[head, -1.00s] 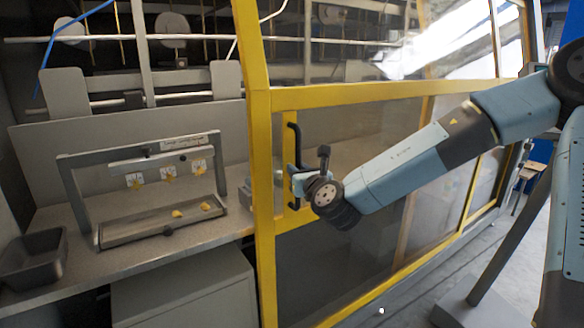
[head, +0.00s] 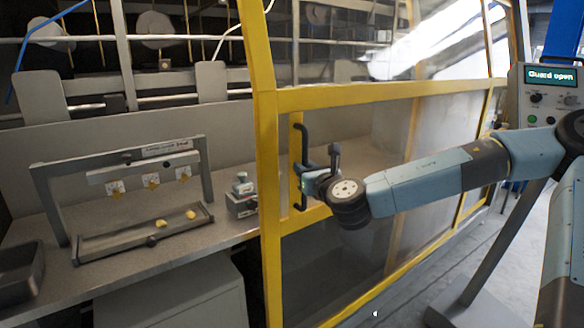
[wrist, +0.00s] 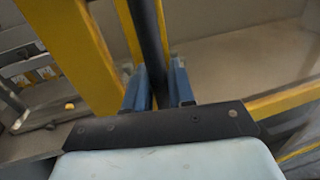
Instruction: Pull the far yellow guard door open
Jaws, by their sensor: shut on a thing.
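The yellow guard door (head: 350,95) has clear panels and stands in the middle of the head view, its frame slanting away to the right. Its black vertical handle (head: 302,140) sits near the left upright of the frame. My gripper (head: 305,176) is at the handle, shut on it. In the wrist view the dark handle bar (wrist: 148,40) runs between the two blue fingers of my gripper (wrist: 158,85), beside the yellow frame upright (wrist: 75,50). The lower part of the handle is partly hidden by my gripper.
Left of the door edge, a grey bench (head: 190,262) holds a rack with yellow pieces (head: 150,180), a small grey device (head: 241,197) and a dark bin (head: 20,272). A panel reading "Guard open" (head: 549,76) stands at right. Clear floor (head: 400,300) lies below the door.

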